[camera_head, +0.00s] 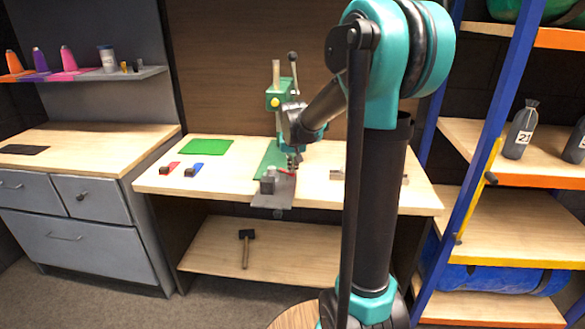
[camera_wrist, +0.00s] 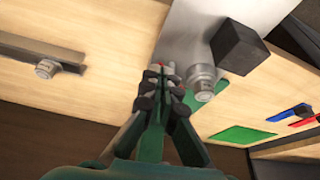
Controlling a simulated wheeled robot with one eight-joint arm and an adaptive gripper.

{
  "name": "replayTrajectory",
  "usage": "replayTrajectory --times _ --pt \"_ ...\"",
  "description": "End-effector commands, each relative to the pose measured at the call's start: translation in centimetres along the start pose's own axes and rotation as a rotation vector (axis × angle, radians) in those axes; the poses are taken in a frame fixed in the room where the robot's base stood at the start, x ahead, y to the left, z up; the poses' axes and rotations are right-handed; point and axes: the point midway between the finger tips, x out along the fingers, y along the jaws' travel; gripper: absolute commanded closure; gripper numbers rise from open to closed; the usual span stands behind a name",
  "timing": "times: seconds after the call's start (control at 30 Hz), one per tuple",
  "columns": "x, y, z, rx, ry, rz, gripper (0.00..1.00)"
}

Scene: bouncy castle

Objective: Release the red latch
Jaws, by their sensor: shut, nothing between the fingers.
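The red latch (camera_head: 287,172) is a small red bar on the grey fixture at the table's front edge, mostly hidden by my gripper in the head view. In the wrist view only a speck of red, likely the latch (camera_wrist: 161,66), shows just beyond the fingertips. My gripper (camera_head: 294,161) is shut and empty, right at the latch; I cannot tell if it touches it. In the wrist view my gripper (camera_wrist: 158,75) points at the pale plate, beside a round metal knob (camera_wrist: 203,82) and a dark block (camera_wrist: 239,46).
A green press (camera_head: 275,100) stands behind the fixture. A green mat (camera_head: 207,147), a small red piece (camera_head: 170,168) and a blue piece (camera_head: 194,170) lie to the left. A metal rail (camera_wrist: 45,52) lies on the table's other side. A mallet (camera_head: 246,247) lies on the lower shelf.

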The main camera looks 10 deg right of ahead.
Motion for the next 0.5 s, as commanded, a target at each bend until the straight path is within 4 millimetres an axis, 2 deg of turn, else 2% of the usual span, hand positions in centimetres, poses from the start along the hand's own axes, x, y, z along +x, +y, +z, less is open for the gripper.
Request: replayTrajectory --times 0.5 --pt "0.24 1.07 -0.62 -0.105 0.001 -0.042 1.00"
